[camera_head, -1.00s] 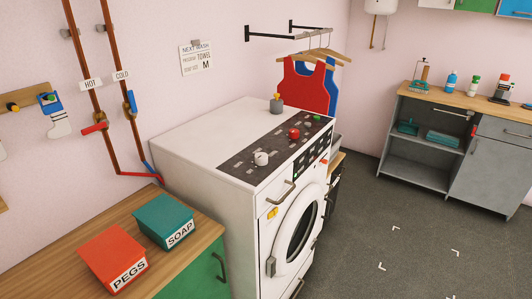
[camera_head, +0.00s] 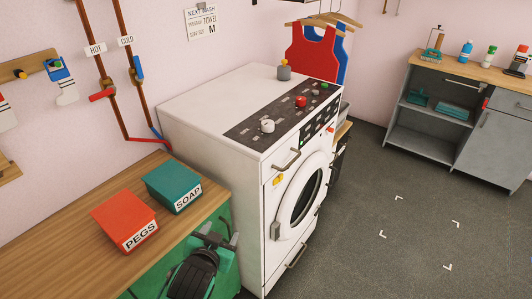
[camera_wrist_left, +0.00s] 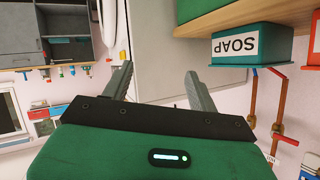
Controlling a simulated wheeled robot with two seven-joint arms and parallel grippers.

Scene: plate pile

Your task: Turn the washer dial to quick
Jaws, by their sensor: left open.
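The white washer (camera_head: 215,100) stands against the wall with a dark control panel (camera_head: 282,115) along the front of its top. A white dial (camera_head: 267,126) sits near the panel's left end and a red knob (camera_head: 300,101) farther along. The panel's small labels, including any quick mark, are too small to read. My left gripper (camera_head: 220,235) is low, in front of the wooden counter and left of the washer's front, apart from the dials. In the left wrist view my left gripper (camera_wrist_left: 159,82) is open with nothing between its fingers. My right gripper is not in view.
A red PEGS box (camera_head: 122,218) and a teal SOAP box (camera_head: 170,184) stand on the wooden counter (camera_head: 60,240). The floor to the right is clear.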

